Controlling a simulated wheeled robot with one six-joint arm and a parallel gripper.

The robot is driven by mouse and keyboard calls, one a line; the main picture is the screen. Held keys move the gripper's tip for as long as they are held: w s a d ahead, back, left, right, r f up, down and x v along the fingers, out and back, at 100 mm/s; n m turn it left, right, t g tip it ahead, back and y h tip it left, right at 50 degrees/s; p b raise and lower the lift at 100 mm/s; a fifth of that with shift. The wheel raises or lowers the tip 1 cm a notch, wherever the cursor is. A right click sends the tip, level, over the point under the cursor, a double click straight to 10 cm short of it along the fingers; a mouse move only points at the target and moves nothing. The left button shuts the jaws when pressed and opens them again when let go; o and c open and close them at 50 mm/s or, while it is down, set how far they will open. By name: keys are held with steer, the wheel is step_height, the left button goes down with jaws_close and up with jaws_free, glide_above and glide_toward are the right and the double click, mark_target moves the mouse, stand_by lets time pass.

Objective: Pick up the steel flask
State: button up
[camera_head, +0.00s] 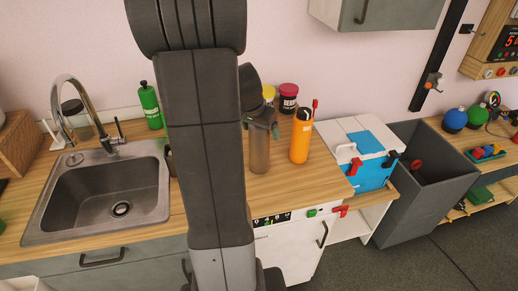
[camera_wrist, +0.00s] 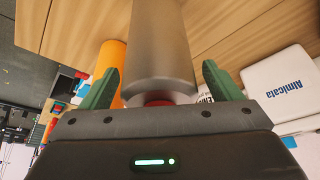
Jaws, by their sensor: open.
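The steel flask (camera_head: 259,157) is a grey cylinder standing upright on the wooden counter, just right of my arm in the head view. In the wrist view the flask (camera_wrist: 160,50) fills the middle, with a red part at its near end. My gripper (camera_wrist: 160,85) is open, with one green finger on each side of the flask and visible gaps between. In the head view my gripper (camera_head: 262,124) is at the flask's top, which it partly hides.
An orange bottle (camera_head: 300,137) stands close to the right of the flask. Jars with a yellow lid (camera_head: 268,92) and a dark red lid (camera_head: 288,97) stand behind. A blue-and-white box (camera_head: 370,160) is farther right. The sink (camera_head: 100,190) and a green bottle (camera_head: 150,106) are left.

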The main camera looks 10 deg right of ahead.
steer(key=shift+w, duration=0.1)
jaws_close()
stand_by(0.3)
